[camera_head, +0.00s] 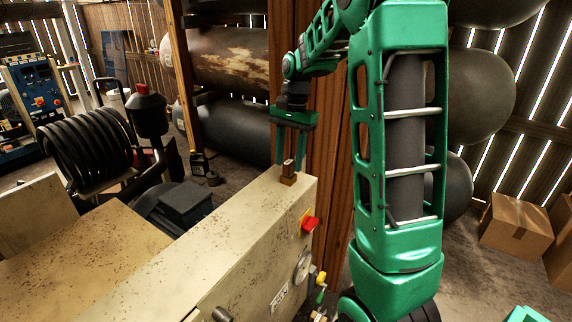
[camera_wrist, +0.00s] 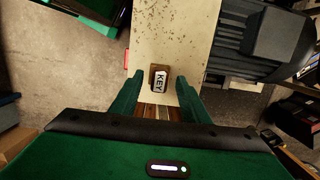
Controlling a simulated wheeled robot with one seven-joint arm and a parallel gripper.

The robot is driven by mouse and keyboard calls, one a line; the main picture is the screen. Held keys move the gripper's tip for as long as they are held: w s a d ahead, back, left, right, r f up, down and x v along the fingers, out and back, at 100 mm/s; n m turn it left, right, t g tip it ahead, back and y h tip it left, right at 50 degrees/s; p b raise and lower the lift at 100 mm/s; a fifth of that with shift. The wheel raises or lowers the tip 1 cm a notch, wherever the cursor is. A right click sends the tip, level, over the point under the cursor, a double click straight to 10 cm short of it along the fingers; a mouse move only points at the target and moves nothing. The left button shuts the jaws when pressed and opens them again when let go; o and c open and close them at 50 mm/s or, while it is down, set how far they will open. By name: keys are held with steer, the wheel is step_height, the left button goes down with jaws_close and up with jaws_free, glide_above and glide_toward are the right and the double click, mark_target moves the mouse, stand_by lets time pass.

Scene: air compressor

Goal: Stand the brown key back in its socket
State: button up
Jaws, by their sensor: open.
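A small brown block with a white tag marked KEY (camera_wrist: 160,79), which I take to be the brown key, is at the end of the cream compressor housing (camera_wrist: 170,28). In the head view the brown block (camera_head: 288,180) is upright on the top face near the far corner, with a paler piece on top. My gripper (camera_head: 288,163) is above it, pointing down. In the wrist view my gripper (camera_wrist: 159,82) is open, with one finger on each side of the block and gaps visible. I cannot make out a separate socket.
A red switch (camera_head: 310,224) and a gauge (camera_head: 302,264) are on the housing's side. A dark knob (camera_head: 222,314) shows at the bottom. A wooden post (camera_head: 318,115) stands close behind my gripper. A black hose reel (camera_head: 85,155) is at left. The housing top is mostly bare.

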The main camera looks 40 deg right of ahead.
steer(key=r, duration=0.6)
steer(key=d+r, duration=0.1)
steer(key=r, duration=0.2)
steer(key=shift+w+d, duration=0.1)
steer(key=shift+w, duration=0.2)
steer(key=s+a+f+n, duration=0.1)
steer(key=s+f+n, duration=0.1)
steer(key=s, duration=0.8)
steer(key=s+a+f+n+h, duration=0.1)
steer(key=s+f, duration=0.3)
steer(key=s, duration=0.6)
steer(key=s+a+f+n, duration=0.1)
steer(key=s+f+n, duration=0.3)
steer(key=s, duration=0.6)
steer(key=shift+a+t, duration=0.2)
steer(key=shift+t, duration=0.1)
steer(key=shift+w+f+h, duration=0.3)
steer(key=shift+w, duration=0.3)
